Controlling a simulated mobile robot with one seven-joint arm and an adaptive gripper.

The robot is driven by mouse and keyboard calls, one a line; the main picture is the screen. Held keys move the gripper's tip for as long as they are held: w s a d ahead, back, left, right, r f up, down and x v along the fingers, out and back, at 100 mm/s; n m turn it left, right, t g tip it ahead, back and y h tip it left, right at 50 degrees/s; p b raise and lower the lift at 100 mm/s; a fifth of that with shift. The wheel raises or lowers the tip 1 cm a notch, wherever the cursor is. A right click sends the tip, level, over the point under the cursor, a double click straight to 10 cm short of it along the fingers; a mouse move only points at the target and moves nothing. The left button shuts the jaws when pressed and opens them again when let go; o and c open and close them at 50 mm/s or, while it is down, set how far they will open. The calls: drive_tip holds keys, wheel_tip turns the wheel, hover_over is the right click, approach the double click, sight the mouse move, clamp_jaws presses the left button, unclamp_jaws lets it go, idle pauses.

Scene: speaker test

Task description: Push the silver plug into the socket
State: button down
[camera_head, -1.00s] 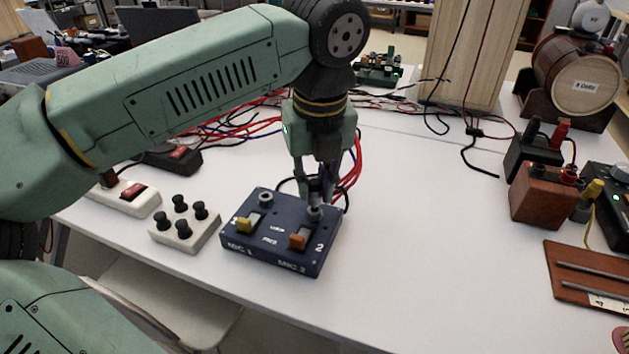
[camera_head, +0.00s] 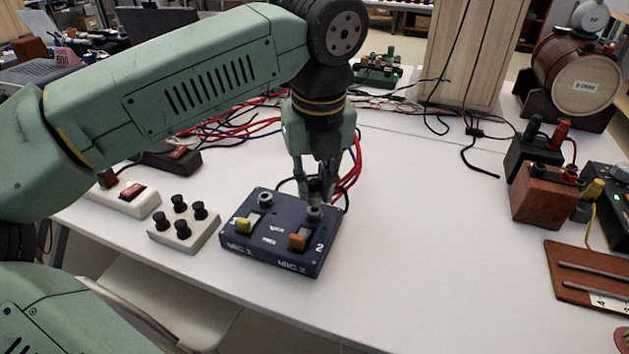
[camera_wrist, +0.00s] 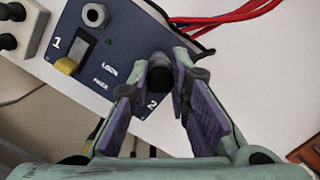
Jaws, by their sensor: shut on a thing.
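A dark blue box (camera_head: 268,258) marked MIC 1 and MIC 2 lies on the table, with a yellow switch (camera_head: 244,225) and an orange switch (camera_head: 297,240). One grey socket (camera_head: 265,198) near number 1 is empty. A second grey socket (camera_head: 315,213) near number 2 is directly under my gripper (camera_head: 318,190). My gripper points down and is shut on the plug (camera_wrist: 160,77), whose dark round end shows between the purple finger pads in the wrist view. The plug's lower end meets the second socket. The fingers hide how deep it sits.
A grey block with black knobs (camera_head: 184,232) and a white power strip (camera_head: 125,199) stand left of the box. Red and blue cables (camera_head: 235,130) lie behind it. A brown box (camera_head: 540,195) stands far right. The table between is clear.

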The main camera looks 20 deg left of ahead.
drive_tip(key=shift+a+f+b, duration=0.1)
drive_tip(key=shift+f+b, duration=0.5)
drive_tip(key=shift+b, duration=0.1)
idle(0.6)
drive_tip(key=c, duration=1.4)
unclamp_jaws()
drive_tip(key=shift+r, duration=0.1)
